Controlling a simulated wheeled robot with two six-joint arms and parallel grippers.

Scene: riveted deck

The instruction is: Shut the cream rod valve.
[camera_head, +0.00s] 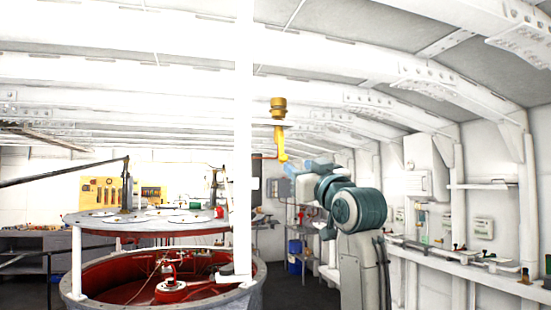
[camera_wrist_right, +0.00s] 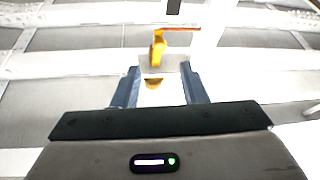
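A yellow valve body (camera_head: 281,142) hangs below a brass-coloured round fitting (camera_head: 278,108) in the head view. A thin orange lever (camera_head: 264,156) sticks out to the left from its lower end. I see no clearly cream rod on it. In the right wrist view the yellow body (camera_wrist_right: 158,48) shows ahead, with the orange-red lever (camera_wrist_right: 180,29) pointing right and level. My right gripper (camera_head: 299,168) is just right of and below the valve in the head view. In the wrist view its blue fingers (camera_wrist_right: 160,76) are apart, with nothing held. My left gripper is out of view.
A white post (camera_head: 243,120) stands just left of the valve. A round red-lined tub (camera_head: 105,270) with a grey top (camera_head: 100,221) is at the lower left. A shelf (camera_head: 470,262) runs along the right wall. White beams cross overhead.

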